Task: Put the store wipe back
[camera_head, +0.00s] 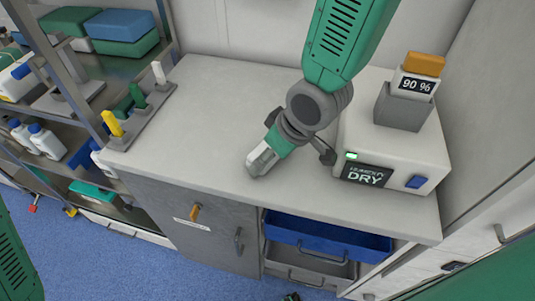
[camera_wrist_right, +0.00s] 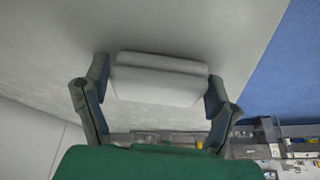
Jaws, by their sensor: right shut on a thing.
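The wipe is a white, block-like pad (camera_wrist_right: 160,82) between the two fingers of my right gripper in the wrist view. Its pale end (camera_head: 261,161) also shows in the head view, low over the middle of the white counter (camera_head: 215,120). My right gripper (camera_wrist_right: 155,95) is shut on it; in the head view the gripper (camera_head: 270,150) reaches down from the top. I cannot tell whether the wipe touches the counter. My left gripper is not clearly in view.
A white box marked DRY (camera_head: 366,176) stands on the right of the counter, with a grey holder (camera_head: 402,108) on top. A rack with yellow, green and white handles (camera_head: 138,108) lines the left edge. A blue drawer (camera_head: 325,236) is open below. Shelves (camera_head: 70,120) stand left.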

